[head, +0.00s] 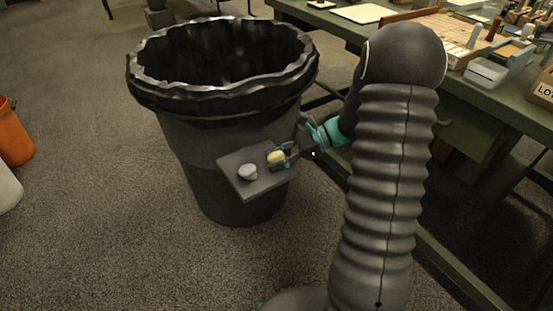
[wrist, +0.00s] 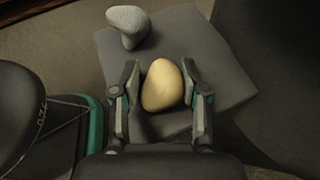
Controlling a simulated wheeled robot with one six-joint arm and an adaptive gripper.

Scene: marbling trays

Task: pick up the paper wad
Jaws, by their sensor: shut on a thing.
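The paper wad (wrist: 163,86) is a cream-yellow, smooth rounded lump. It sits between the two fingers of my gripper (wrist: 161,92), which is shut on it. In the head view the wad (head: 275,157) is at the right part of a small grey square board (head: 240,183), with my gripper (head: 283,155) reaching in from the right. The wad is over the board (wrist: 215,50); I cannot tell whether its underside touches it.
A light grey lump (head: 247,172) lies on the board left of the wad; it also shows in the wrist view (wrist: 127,24). A large bin (head: 215,110) with a black liner stands behind the board. A green workbench (head: 480,105) holding boards and tools is at right.

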